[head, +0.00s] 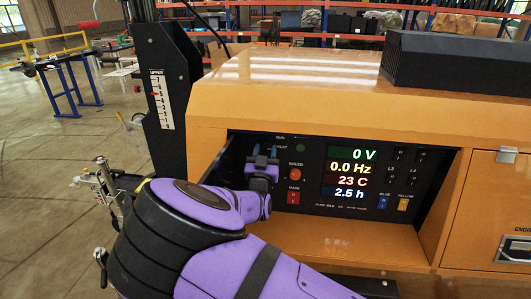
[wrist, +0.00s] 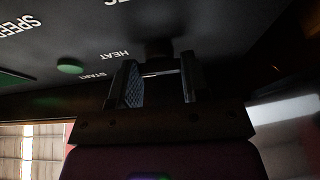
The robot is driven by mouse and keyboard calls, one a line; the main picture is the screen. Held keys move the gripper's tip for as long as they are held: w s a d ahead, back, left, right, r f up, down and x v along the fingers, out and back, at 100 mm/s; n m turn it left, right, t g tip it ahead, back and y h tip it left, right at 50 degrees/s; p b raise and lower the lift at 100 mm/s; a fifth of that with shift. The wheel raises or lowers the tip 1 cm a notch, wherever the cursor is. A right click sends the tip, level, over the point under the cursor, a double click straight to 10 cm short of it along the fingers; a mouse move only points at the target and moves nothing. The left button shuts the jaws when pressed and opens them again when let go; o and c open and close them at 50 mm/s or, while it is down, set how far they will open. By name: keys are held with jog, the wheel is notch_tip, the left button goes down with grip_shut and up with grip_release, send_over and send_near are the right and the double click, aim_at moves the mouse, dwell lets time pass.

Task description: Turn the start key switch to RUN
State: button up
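The start key switch is hidden behind my gripper in the head view. In the wrist view a dark knob-like part (wrist: 158,50), which looks like the switch, stands out from the black panel between my fingertips, with a thin bright edge below it. My gripper (head: 263,158) is at the left part of the control panel (head: 312,150). In the wrist view the fingers of my gripper (wrist: 158,76) are apart, one on each side of the dark part; contact is too dark to tell. The switch's position cannot be read. HEAT and START labels show upside down nearby.
Right of my gripper are an orange-red SPEED knob (head: 295,174), a red MAIN switch (head: 293,197) and a lit display (head: 350,174) reading 0 V and 0.0 Hz. A green button (head: 300,148) sits above. The panel is recessed in the orange housing (head: 210,140), whose walls border it.

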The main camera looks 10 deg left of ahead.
jog(key=shift+n+y, duration=0.4)
jog(key=shift+n, duration=0.2)
jog(key=n+y, duration=0.1)
jog(key=n, duration=0.1)
jog(key=n+y, duration=0.1)
jog(key=n, duration=0.2)
jog(key=shift+d+g+y, duration=0.2)
jog(key=shift+g+y, duration=0.1)
jog(key=shift+g, duration=0.1)
jog(key=shift+r+n+g+y, duration=0.1)
jog(key=shift+n+g+y, duration=0.45)
jog(key=shift+n, duration=1)
jog(key=shift+n+g+y, duration=0.35)
jog(key=shift+n+y, duration=0.3)
jog(key=shift+n, duration=0.9)
jog(key=o, duration=0.9)
jog(key=v, duration=1.1)
